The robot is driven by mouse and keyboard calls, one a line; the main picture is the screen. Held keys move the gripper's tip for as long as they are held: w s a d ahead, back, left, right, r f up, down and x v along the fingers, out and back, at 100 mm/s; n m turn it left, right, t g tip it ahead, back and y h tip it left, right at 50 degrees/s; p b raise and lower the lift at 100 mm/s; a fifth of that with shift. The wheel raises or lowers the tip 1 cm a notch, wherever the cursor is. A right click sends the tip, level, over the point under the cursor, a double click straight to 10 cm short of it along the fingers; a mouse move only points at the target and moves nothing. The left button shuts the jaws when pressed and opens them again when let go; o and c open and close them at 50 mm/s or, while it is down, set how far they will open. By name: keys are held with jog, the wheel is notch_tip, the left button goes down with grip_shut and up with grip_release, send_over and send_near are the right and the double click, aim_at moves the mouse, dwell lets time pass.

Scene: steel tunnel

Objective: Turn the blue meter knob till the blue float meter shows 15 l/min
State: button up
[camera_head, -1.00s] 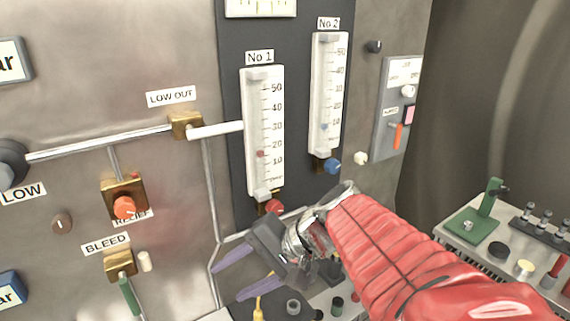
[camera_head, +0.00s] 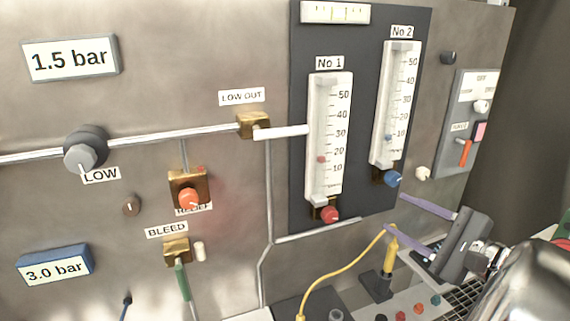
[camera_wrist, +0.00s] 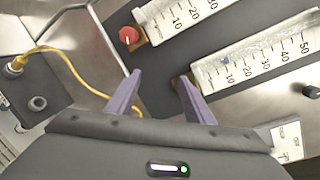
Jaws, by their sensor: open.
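The blue meter knob (camera_head: 393,178) sits at the foot of the No 2 float meter (camera_head: 394,105). The blue float (camera_head: 388,137) in that meter is near the 10 mark; it also shows near 10 in the wrist view (camera_wrist: 226,62). My gripper (camera_head: 393,212) is open and empty, its purple fingers pointing left, below the blue knob in the head view. In the wrist view the open fingers (camera_wrist: 159,78) point at the panel. The right finger overlaps the brass base of the No 2 meter, and the blue knob is not visible there.
The No 1 meter (camera_head: 328,140) with its red knob (camera_head: 330,214) stands left of No 2. A yellow cable (camera_head: 345,270) runs to a plug below the gripper. A cream knob (camera_head: 423,173) and a switch plate (camera_head: 470,120) are to the right.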

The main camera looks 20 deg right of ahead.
aim_at(396, 181)
jog(key=s+d+r+m+t+h, duration=0.1)
jog(key=s+d+m+h, duration=0.1)
jog(key=s+d, duration=0.2)
jog(key=shift+d+r+m+t+h, duration=0.15)
jog(key=shift+d+m+t+h, duration=0.2)
jog(key=shift+d, duration=0.8)
jog(key=shift+w, duration=0.15)
jog(key=shift+w+a, duration=0.15)
jog(key=shift+w, duration=3.3)
jog(key=shift+w+a, duration=0.1)
jog(key=shift+w, duration=3.3)
jog(key=shift+c, duration=0.3)
jog(key=c, duration=1)
